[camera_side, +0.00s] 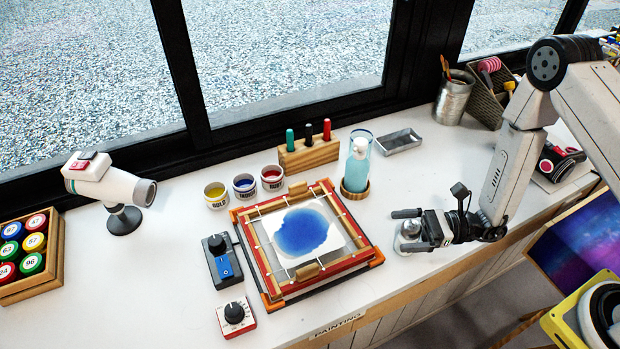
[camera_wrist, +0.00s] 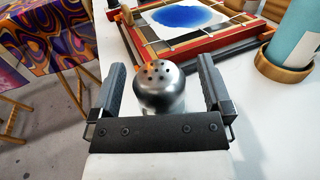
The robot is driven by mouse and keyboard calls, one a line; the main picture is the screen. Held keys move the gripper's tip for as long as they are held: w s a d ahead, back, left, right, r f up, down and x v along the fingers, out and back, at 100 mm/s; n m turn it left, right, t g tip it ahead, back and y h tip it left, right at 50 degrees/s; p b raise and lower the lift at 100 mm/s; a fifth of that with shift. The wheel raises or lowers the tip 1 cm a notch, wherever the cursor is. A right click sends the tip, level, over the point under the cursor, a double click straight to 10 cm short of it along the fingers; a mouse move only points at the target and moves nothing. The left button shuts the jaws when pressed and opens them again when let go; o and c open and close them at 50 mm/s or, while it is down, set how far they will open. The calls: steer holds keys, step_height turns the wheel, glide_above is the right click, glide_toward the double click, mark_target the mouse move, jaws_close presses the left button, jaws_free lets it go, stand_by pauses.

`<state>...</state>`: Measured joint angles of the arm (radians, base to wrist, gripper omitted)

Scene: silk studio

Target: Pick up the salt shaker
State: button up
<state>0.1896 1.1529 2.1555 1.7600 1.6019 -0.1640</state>
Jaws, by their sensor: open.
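The salt shaker (camera_side: 408,232) has a rounded metal top and stands on the white counter near its front edge. In the wrist view the shaker (camera_wrist: 161,86) shows its shiny domed cap with several dark holes. My gripper (camera_side: 408,228) is low over the counter, open around the shaker. In the wrist view my gripper (camera_wrist: 162,78) has one finger on each side of the shaker, with a gap visible at each side. The lower part of the shaker is partly hidden by the gripper's crossbar and fingers.
A red wooden frame (camera_side: 371,250) with blue-painted silk lies left of the shaker. A blue bottle (camera_side: 357,165) in a wooden holder stands behind it. A metal tray (camera_side: 399,141) lies farther back. The counter's front edge (camera_side: 440,272) is close. Bare counter lies behind the shaker.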

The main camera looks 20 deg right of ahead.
steer(key=shift+w+a, duration=0.2)
steer(key=shift+a, duration=0.25)
jaws_close()
stand_by(0.4)
steer(key=shift+r, duration=0.1)
steer(key=shift+r, duration=4.9)
steer(key=shift+a, duration=0.1)
